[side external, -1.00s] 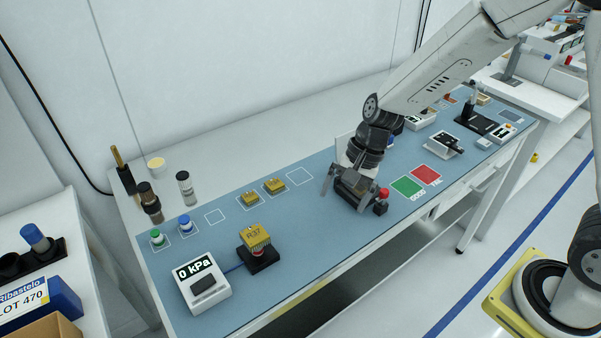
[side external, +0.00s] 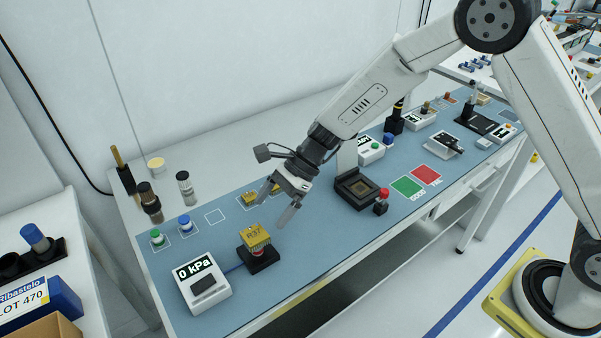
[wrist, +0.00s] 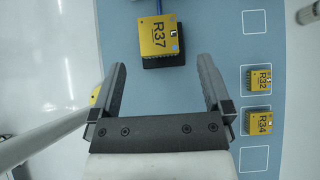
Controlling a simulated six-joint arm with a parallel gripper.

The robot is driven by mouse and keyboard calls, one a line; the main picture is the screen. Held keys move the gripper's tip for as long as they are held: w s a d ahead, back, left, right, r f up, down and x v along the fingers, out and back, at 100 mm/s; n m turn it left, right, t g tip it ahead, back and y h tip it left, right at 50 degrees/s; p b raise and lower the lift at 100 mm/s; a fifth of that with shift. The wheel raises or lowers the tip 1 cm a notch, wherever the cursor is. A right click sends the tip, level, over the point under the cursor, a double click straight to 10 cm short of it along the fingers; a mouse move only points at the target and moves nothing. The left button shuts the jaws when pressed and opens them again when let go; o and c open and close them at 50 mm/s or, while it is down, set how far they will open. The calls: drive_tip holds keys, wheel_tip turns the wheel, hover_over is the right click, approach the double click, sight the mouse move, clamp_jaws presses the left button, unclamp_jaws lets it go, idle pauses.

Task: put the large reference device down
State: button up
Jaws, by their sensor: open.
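The large reference device, a gold block marked R37 (side external: 257,235), sits on a black stand (side external: 262,260) on the blue mat. Something red shows under the block. In the wrist view the R37 block (wrist: 160,36) lies ahead of the fingers, on its dark stand (wrist: 165,63). My gripper (side external: 276,207) is open and empty, above the mat and up and right of the R37 block. Its fingers (wrist: 162,68) show spread apart in the wrist view, with nothing between them.
Smaller gold blocks R32 (wrist: 258,80) and R34 (wrist: 258,122) sit in white-outlined squares. A 0 kPa gauge (side external: 204,282) stands left of the stand. An open black socket (side external: 345,192), a green pad (side external: 407,187) and a red pad (side external: 426,175) lie to the right.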

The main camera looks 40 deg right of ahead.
sight(254, 234)
drive_tip(key=shift+a+f, duration=0.35)
drive_tip(key=shift+x, duration=2.6)
drive_tip(key=shift+s, duration=0.1)
drive_tip(key=shift+r, duration=0.1)
drive_tip(key=c, duration=1.3)
drive_tip(key=shift+r, duration=0.1)
drive_tip(key=shift+c, duration=0.2)
